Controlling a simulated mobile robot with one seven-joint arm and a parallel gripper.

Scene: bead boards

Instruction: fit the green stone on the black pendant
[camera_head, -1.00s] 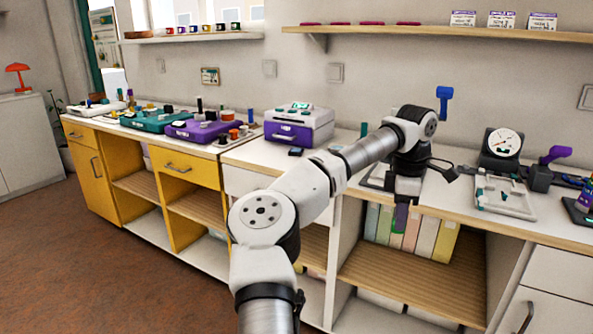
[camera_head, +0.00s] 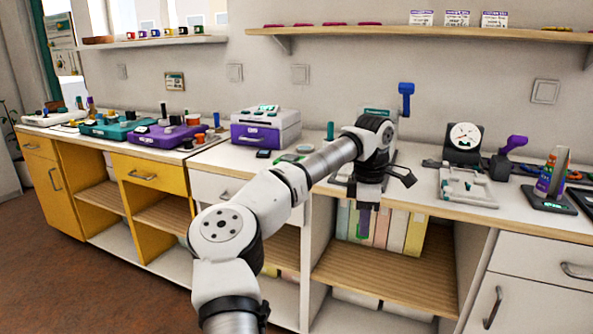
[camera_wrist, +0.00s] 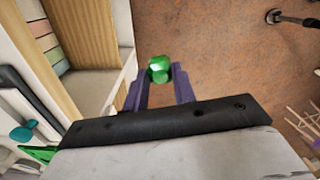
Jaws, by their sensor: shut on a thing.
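The green stone (camera_wrist: 159,69) is a bright faceted piece held between the purple fingertips of my gripper (camera_wrist: 160,82) in the wrist view. In the head view my gripper (camera_head: 364,222) hangs fingers down just in front of the counter's front edge, before the open shelf of folders. The stone can barely be made out there. I cannot pick out the black pendant with certainty in either view.
The counter (camera_head: 448,207) carries a white tray-like fixture (camera_head: 468,187), a dial gauge (camera_head: 464,143) and a dark stand with coloured rings (camera_head: 550,185) to the right. A purple and white box (camera_head: 265,128) stands to the left. Open floor lies in front.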

